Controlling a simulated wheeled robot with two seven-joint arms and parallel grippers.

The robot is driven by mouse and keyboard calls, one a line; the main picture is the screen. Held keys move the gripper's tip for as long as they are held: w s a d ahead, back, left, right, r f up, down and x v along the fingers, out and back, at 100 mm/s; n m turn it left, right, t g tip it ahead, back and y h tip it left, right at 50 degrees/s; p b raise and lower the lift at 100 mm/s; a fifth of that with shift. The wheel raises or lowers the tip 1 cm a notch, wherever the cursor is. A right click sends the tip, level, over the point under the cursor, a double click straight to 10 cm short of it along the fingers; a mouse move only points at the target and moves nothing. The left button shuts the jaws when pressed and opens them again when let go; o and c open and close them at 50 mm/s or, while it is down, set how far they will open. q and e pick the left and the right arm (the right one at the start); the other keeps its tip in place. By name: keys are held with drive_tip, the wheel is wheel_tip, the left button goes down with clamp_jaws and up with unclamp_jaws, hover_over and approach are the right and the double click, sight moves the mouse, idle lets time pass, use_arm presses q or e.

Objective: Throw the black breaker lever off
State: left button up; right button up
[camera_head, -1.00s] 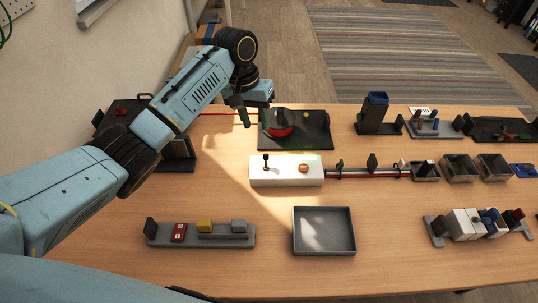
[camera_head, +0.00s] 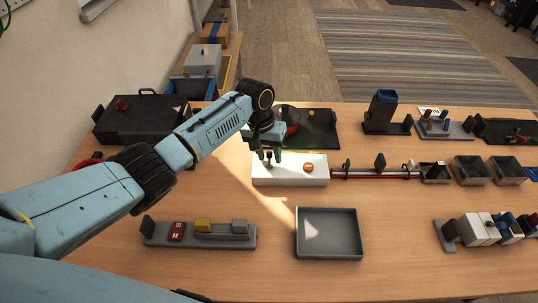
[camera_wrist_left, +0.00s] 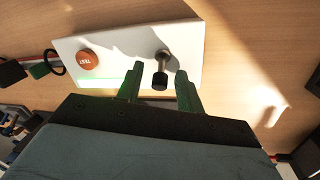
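The black breaker lever (camera_wrist_left: 160,82) stands on a white box (camera_wrist_left: 110,50) beside an orange button marked TEST (camera_wrist_left: 87,59). The white box also shows in the head view (camera_head: 318,176), with the button (camera_head: 308,167) to the right of the lever. My left gripper (camera_head: 268,157) is over the left end of the box. In the left wrist view its green fingers (camera_wrist_left: 158,74) are apart, with the lever's knob between them and a gap on each side. The knob looks untouched. My right gripper is not in view.
A grey tray (camera_head: 329,254) and a grey block rail (camera_head: 205,238) lie nearer me. A red-and-black rod (camera_head: 375,174) runs right from the box to small bins. A black plate with a dome (camera_head: 318,130) lies behind. Bare table surrounds the box's front.

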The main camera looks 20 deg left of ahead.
use_arm(q)
drive_tip(key=shift+f, duration=0.2)
clamp_jaws()
